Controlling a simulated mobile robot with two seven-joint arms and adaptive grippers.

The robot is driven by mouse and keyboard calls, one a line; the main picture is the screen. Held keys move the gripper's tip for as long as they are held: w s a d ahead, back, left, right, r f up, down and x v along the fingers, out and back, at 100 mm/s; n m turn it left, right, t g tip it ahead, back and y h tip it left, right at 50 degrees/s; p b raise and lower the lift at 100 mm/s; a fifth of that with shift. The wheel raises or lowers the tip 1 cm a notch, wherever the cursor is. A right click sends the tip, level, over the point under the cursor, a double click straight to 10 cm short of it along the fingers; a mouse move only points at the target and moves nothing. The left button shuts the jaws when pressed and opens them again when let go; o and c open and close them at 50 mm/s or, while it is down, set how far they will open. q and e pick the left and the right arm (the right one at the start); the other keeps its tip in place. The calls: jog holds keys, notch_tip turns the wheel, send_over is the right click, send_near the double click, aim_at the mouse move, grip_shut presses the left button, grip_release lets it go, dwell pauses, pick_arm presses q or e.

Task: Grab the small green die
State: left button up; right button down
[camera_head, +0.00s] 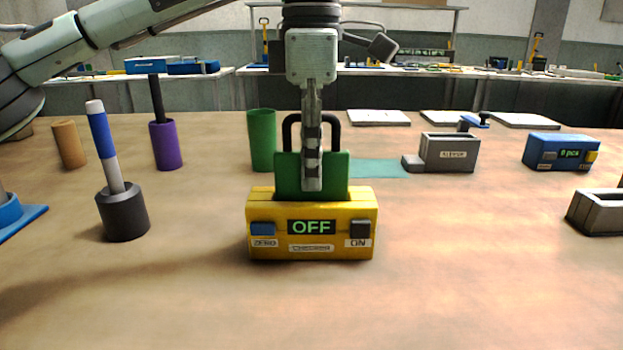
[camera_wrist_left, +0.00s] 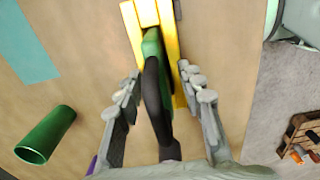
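A green die (camera_head: 335,178) with a black loop handle (camera_head: 333,130) stands upright in the top of a yellow device (camera_head: 285,242); its lower part is hidden inside. The device's display reads OFF. My left gripper (camera_head: 311,182) points down at the die and covers its middle in the head view. In the left wrist view the gripper (camera_wrist_left: 161,85) is open, one finger on each side of the black handle (camera_wrist_left: 155,95) and green die (camera_wrist_left: 151,48), with gaps on both sides. The yellow device (camera_wrist_left: 132,22) lies beyond the fingertips. My right gripper is not in view.
A green cylinder (camera_head: 262,140) stands behind the yellow device. Left are a marker in a dark holder (camera_head: 123,215), a purple cup (camera_head: 166,145) and a tan cylinder (camera_head: 69,145). A grey device (camera_head: 450,153) and a blue counter (camera_head: 560,152) stand right. The front table is clear.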

pick_arm(q)
grip_shut()
jog(key=shift+r, duration=0.2)
dwell(0.3)
